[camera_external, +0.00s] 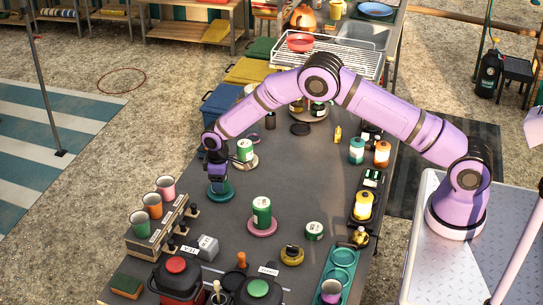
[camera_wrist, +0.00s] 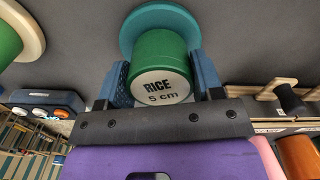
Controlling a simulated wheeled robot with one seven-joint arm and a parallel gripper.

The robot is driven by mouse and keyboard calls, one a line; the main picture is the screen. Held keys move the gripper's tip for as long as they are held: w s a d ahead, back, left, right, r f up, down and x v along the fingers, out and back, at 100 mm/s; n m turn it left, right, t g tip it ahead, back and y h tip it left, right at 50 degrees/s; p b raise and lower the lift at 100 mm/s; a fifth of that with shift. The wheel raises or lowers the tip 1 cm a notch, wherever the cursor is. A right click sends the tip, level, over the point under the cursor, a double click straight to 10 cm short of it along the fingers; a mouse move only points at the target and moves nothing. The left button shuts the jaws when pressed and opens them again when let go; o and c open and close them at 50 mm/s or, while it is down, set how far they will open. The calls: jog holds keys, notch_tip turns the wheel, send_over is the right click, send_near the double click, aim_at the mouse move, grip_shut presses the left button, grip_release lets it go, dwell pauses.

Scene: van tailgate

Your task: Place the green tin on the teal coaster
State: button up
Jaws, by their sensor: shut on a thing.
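My gripper (camera_external: 218,178) is shut on a green tin (camera_wrist: 160,54), with a finger on each side of it in the wrist view. The tin's pale end faces the wrist camera and reads "RICE 5 cm". The teal coaster (camera_external: 226,196) lies on the dark counter under my gripper. In the wrist view the teal coaster (camera_wrist: 150,14) shows behind the tin's far end, and the tin overlaps it. I cannot tell whether tin and coaster touch. In the external view my fingers mostly hide the held tin.
Another green tin (camera_external: 262,207) stands on a pink coaster (camera_external: 263,231), and one (camera_external: 245,148) on a beige coaster (camera_external: 250,165). A low green tin (camera_external: 314,230) lies right. A rack with cups (camera_external: 152,205) stands left of the teal coaster. Bare counter lies right of my gripper.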

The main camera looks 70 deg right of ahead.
jog(key=shift+f, duration=0.2)
jog(key=o, duration=1)
jog(key=shift+f, duration=0.1)
jog(key=shift+c, duration=0.2)
notch_tip(320, 180, up, 12)
jog(key=shift+r, duration=0.2)
